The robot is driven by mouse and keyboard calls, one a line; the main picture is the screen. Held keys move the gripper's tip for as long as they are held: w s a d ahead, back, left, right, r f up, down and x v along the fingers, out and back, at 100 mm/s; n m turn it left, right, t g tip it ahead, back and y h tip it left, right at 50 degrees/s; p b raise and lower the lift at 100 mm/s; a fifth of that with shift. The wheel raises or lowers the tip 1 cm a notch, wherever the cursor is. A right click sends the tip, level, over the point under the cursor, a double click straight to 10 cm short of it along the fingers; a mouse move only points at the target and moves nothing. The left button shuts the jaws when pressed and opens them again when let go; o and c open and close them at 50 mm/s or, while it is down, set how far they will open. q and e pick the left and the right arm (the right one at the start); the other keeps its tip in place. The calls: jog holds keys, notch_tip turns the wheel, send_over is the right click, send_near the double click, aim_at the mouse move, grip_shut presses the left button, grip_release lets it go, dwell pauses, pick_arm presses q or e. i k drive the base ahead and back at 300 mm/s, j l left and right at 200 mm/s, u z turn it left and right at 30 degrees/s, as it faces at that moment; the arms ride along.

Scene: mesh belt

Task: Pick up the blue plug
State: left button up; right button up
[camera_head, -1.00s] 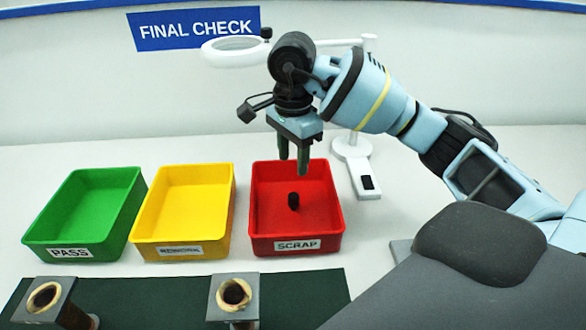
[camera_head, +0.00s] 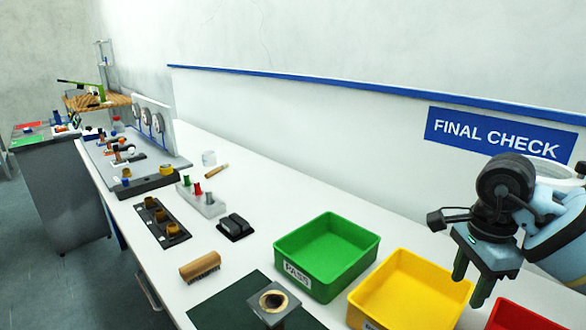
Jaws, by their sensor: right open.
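A small blue piece (camera_head: 126,173) shows at the left end of a dark block (camera_head: 150,186) on the bench, left of centre. It is small, and I cannot tell for sure that it is the blue plug. A pale rack (camera_head: 205,206) nearer to me holds a red plug (camera_head: 198,189) and greenish plugs. My right gripper (camera_head: 471,281) is open, empty and pointing down above the yellow and red trays at the right, far from the blue piece. My left gripper is out of view.
Green tray (camera_head: 372,247), yellow tray (camera_head: 443,268) and red tray (camera_head: 508,318) stand at the front right. Gauges (camera_head: 147,120) stand further back.

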aim_at(126, 182)
jog(key=u, duration=1.05)
